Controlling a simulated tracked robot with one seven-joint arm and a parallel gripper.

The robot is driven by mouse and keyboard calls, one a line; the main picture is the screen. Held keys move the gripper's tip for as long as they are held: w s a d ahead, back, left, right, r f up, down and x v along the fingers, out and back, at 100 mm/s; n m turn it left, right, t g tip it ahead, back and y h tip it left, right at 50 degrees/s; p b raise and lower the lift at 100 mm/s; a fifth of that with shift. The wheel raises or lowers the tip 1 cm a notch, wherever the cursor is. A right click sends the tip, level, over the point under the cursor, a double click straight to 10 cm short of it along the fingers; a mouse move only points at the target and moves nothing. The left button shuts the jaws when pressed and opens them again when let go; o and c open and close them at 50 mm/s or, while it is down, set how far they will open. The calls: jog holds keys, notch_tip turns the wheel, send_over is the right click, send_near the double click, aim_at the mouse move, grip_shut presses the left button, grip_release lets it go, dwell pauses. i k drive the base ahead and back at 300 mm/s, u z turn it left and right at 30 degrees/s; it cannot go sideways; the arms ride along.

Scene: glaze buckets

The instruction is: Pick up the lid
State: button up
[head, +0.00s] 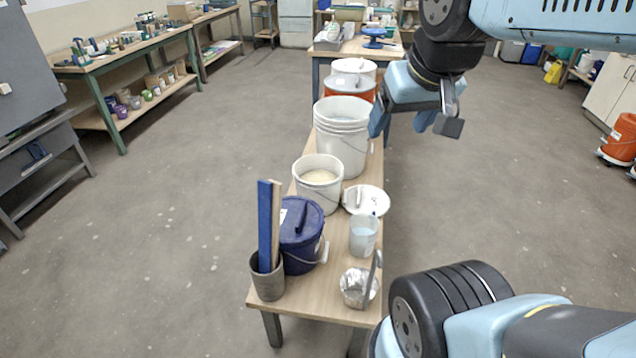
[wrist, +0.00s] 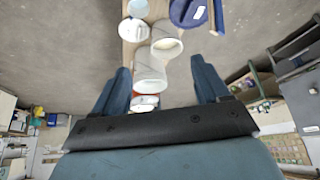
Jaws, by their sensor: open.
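A round white lid (head: 372,201) with a raised handle lies on the narrow wooden bench (head: 312,300), right of an open white bucket (head: 318,184) of pale contents. The lid also shows in the wrist view (wrist: 134,30), left of that bucket. My gripper (head: 408,124) is open and empty, well above the bench and beyond the lid, near the right side of the tall white bucket. In the wrist view its two blue fingers (wrist: 160,72) are spread apart. The lid is not between them.
Tall stacked white buckets (head: 342,140) stand behind the lid, with an orange bucket (head: 364,91) beyond. Floor is open on both sides.

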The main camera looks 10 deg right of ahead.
aim_at(367, 197)
jog(key=k, duration=1.65)
jog(key=z, duration=1.4)
jog(key=i, duration=3.4)
jog(key=u, duration=0.05)
